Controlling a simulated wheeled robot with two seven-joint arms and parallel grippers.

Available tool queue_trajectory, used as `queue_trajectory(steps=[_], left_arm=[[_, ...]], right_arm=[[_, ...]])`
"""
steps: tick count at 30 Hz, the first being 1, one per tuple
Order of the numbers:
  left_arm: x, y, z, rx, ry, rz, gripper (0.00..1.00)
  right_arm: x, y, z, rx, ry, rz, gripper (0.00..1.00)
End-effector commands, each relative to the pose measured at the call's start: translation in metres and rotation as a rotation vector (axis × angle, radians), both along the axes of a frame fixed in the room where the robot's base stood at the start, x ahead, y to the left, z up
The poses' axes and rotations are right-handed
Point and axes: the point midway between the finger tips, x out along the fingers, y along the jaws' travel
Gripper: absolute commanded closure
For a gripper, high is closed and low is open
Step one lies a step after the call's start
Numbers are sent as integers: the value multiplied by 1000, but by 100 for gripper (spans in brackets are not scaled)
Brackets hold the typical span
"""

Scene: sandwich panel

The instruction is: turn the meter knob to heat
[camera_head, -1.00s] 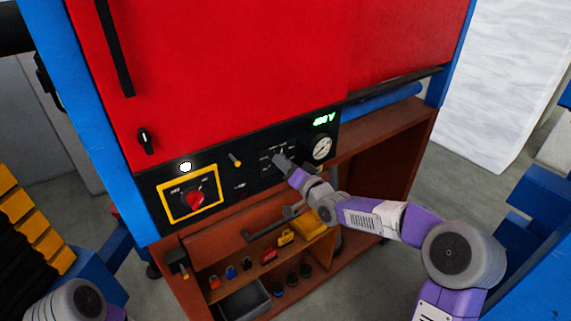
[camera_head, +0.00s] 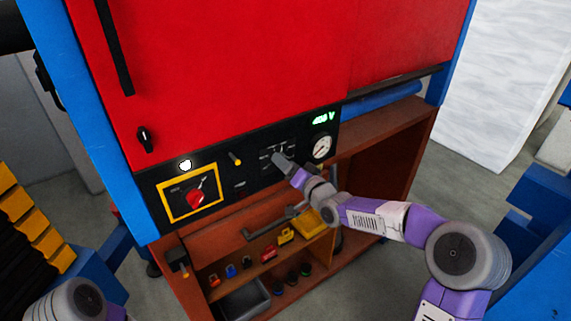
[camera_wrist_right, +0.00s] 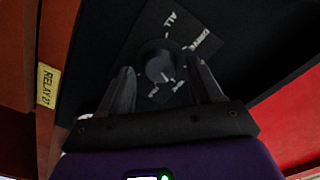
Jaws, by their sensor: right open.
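The meter knob (camera_wrist_right: 158,66) is a round dark grey knob on a black plate in the right wrist view. The plate reads "ALL" and "DRIVE"; the other markings are too blurred or covered to read. My right gripper (camera_wrist_right: 162,68) is open, with one finger on each side of the knob; I cannot tell whether they touch it. My left gripper is out of view.
A red switch (camera_head: 195,198) in a yellow frame and a small yellow lever (camera_head: 235,159) are left of my gripper. A round gauge (camera_head: 321,147) and green readout (camera_head: 323,119) are right. Below, the brown shelf (camera_head: 370,190) holds several small coloured items and a grey bin (camera_head: 245,300).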

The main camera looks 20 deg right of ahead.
Motion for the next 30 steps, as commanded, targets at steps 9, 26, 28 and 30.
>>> queue_trajectory(steps=[9,26,28,30], left_arm=[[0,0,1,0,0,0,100],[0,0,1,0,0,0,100],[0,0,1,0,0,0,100],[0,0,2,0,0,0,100]], right_arm=[[-47,-18,0,-3,3,-2,36],[-63,-22,-1,0,2,1,36],[-63,-22,-1,0,2,1,36],[-63,-22,-6,1,13,1,36]])
